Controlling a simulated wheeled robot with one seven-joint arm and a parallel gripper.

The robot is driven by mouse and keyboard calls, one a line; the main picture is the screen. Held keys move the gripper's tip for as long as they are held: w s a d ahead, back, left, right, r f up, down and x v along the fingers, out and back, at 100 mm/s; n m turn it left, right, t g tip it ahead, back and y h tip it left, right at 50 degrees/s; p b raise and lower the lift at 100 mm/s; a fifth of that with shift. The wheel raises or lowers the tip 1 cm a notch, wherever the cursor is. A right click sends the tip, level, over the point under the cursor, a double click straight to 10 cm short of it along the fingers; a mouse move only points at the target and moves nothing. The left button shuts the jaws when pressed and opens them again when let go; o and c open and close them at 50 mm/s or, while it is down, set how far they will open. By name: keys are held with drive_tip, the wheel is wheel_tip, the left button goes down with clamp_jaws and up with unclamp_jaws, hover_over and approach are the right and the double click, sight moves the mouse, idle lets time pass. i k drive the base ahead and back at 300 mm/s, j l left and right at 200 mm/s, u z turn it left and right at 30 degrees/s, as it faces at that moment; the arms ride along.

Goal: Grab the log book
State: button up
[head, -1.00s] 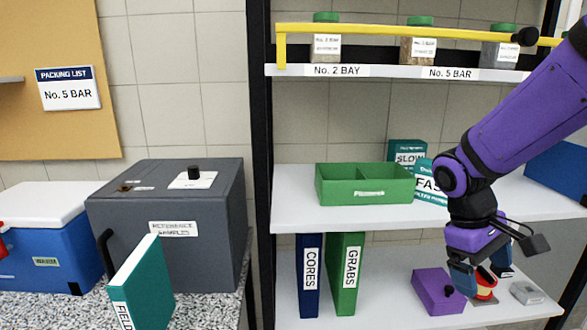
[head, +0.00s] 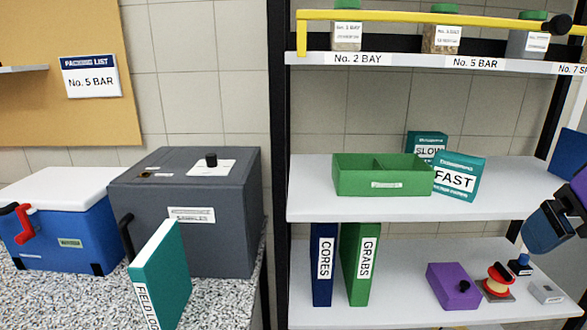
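The log book is a teal binder (head: 165,272) with a white spine label reading "FIELD LO", cut off by the bottom of the picture. It stands at a slant on the speckled counter (head: 75,300), in front of the grey box. My gripper (head: 543,238) shows only in part at the right edge, in front of the shelving and far from the binder. Its dark blue fingers overlap in the picture, so I cannot tell whether they are open or shut.
A grey sample box (head: 190,240) and a blue cooler (head: 75,240) stand behind the binder.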

sight(160, 276)
drive_tip(key=u, duration=1.4)
drive_tip(key=i+j+z, duration=0.15)
drive_tip(key=i+z, duration=0.2)
drive_tip(key=i+j+z, duration=0.3)
drive_tip(key=l, duration=0.1)
